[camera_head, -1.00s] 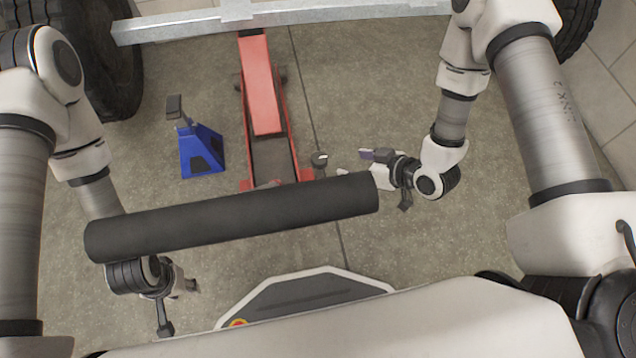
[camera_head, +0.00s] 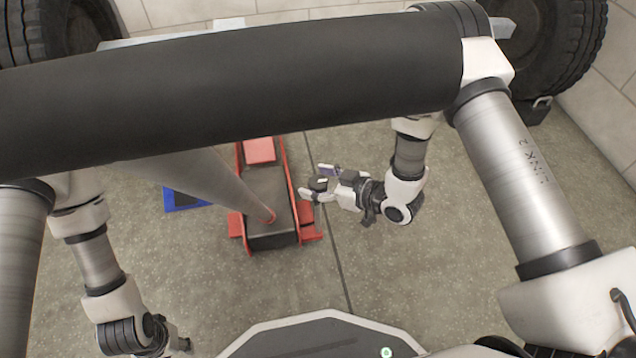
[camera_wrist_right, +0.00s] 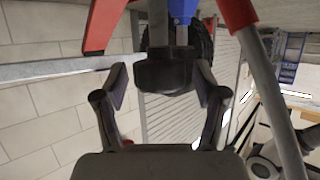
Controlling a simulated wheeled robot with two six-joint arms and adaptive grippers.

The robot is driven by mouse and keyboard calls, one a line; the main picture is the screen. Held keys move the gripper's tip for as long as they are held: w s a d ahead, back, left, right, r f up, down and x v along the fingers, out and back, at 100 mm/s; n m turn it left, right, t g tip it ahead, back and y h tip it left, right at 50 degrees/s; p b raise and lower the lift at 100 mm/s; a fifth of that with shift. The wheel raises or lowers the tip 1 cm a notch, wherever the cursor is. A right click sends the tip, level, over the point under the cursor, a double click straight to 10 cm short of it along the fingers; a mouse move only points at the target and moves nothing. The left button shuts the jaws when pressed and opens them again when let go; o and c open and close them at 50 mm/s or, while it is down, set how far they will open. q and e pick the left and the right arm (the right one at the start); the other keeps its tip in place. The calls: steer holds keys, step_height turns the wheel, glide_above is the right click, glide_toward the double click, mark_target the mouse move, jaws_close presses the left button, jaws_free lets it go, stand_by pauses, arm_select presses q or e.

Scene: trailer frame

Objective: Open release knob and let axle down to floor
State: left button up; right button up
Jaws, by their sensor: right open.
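The red floor jack (camera_head: 260,150) stands on the floor ahead. Its pole (camera_head: 205,180) rises from the jack toward the camera. The thick black bar (camera_head: 230,85) crosses the head view and hides much behind it. The dark release knob (camera_head: 318,183) is at the jack's right side. My right gripper (camera_head: 316,184) is open, its fingers around the knob; in the right wrist view the dark knob (camera_wrist_right: 165,72) shows between the fingers. The grey axle beam (camera_head: 185,35) is mostly hidden; it also shows in the right wrist view (camera_wrist_right: 60,71). My left gripper (camera_head: 182,346) is low at the left; its fingers are unclear.
A blue jack stand (camera_head: 183,199) stands left of the jack, mostly hidden by the pole. Tyres stand at the far left (camera_head: 35,35) and far right (camera_head: 560,55). The floor right of my right gripper is clear.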

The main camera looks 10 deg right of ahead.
steer(key=c, duration=1.1)
steer(key=shift+c, duration=0.2)
